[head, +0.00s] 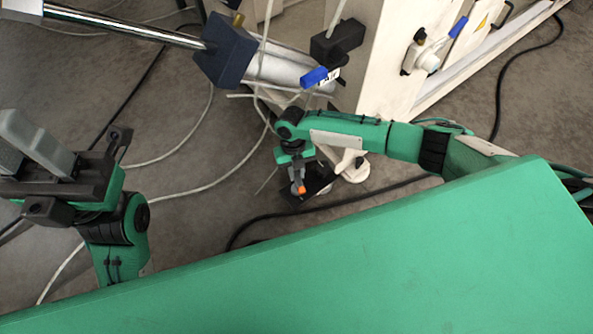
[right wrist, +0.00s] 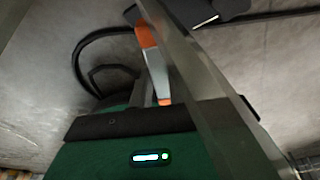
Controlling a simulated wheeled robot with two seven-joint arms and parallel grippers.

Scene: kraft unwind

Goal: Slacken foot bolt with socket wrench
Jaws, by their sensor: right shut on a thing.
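My right gripper (head: 299,184) is low beside the white machine's foot (head: 356,172), just to its left in the head view. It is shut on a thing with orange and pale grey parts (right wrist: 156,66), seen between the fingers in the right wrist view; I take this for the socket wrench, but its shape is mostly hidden. An orange tip also shows in the head view. The foot bolt and any socket on it cannot be made out. My left gripper (head: 38,140) is at the left edge, away from the machine, with its grey fingers close together and nothing seen in them.
The white machine frame (head: 362,75) stands at top centre and right. A dark blue block (head: 224,52) on a chrome rod is at upper left. White and black cables (head: 330,206) lie on the grey floor. A green surface (head: 400,255) fills the bottom.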

